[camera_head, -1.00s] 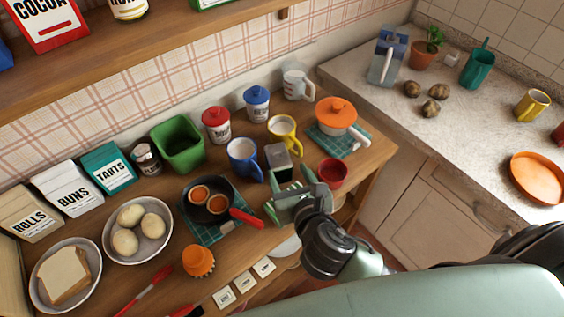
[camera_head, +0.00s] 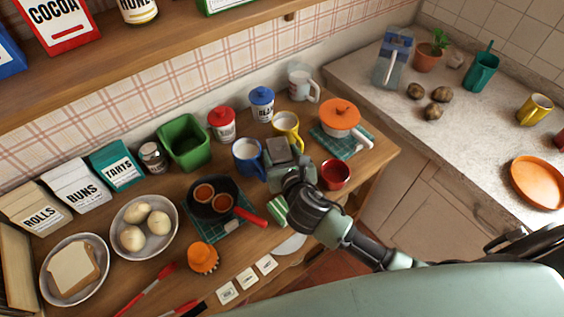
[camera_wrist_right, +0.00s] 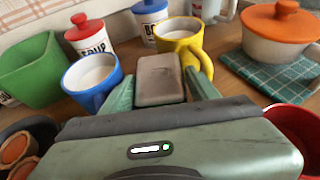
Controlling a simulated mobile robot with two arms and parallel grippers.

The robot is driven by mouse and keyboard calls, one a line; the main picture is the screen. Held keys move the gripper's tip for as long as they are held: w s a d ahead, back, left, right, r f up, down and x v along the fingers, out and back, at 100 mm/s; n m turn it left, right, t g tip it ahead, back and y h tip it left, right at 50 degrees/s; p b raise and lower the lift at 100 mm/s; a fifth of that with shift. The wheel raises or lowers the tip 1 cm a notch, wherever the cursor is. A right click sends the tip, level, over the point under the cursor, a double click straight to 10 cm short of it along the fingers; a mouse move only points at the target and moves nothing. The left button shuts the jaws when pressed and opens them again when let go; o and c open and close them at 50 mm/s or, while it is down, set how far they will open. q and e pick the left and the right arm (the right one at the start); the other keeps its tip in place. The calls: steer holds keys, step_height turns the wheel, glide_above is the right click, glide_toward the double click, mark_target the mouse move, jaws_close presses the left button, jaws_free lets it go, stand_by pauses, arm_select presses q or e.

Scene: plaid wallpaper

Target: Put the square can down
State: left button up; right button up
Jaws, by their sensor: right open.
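The square can (camera_head: 279,148), a small box-like can with a greyish-brown top, stands on the wooden table between the blue mug and the yellow mug. In the right wrist view the can (camera_wrist_right: 159,80) sits between the two green fingers of my right gripper (camera_wrist_right: 163,90). The fingers are open, one on each side of it; whether they touch it I cannot tell. In the head view my right gripper (camera_head: 283,166) covers the can's lower part. The can's base is hidden. My left gripper is not in view.
A pan (camera_head: 213,199) with a red handle lies to the left. An orange-lidded pot (camera_head: 340,116) stands on a teal cloth to the right.

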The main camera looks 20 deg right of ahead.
jaws_close()
steer(key=shift+r, duration=0.1)
steer(key=shift+w+r, duration=0.1)
steer(key=shift+r, duration=0.05)
